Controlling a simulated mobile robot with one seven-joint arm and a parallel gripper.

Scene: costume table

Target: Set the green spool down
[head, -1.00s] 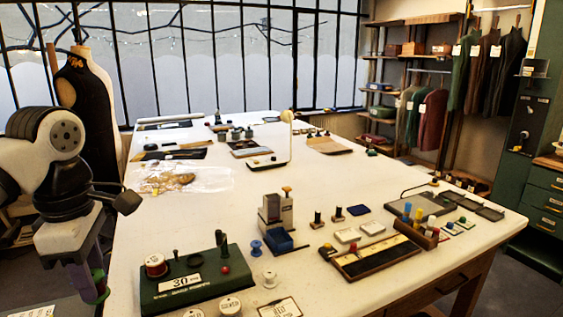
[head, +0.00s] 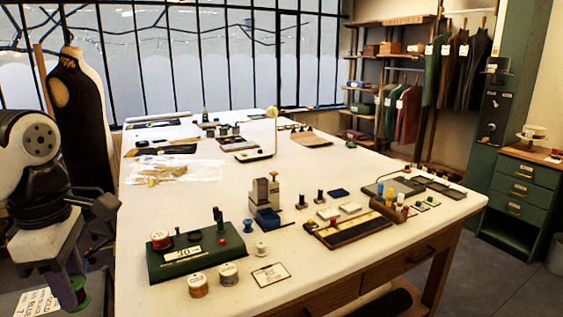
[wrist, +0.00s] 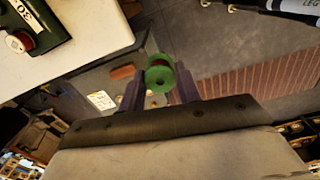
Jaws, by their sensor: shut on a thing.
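My gripper (head: 71,290) is low at the left of the head view, off the table's left side. It is shut on the green spool (head: 81,293), which is partly hidden by a finger. In the wrist view the green spool (wrist: 158,82) sits between both fingertips, with a dark red band behind its near flange. Below it are the floor and a lower grey surface, not the white table (head: 135,215). A dark green stand (head: 165,268) with pegs, a number plate and an orange-red spool (head: 160,239) stands at the table's near left corner.
A printed card (head: 38,302) shows at lower left. A dress form (head: 80,110) stands behind my arm.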

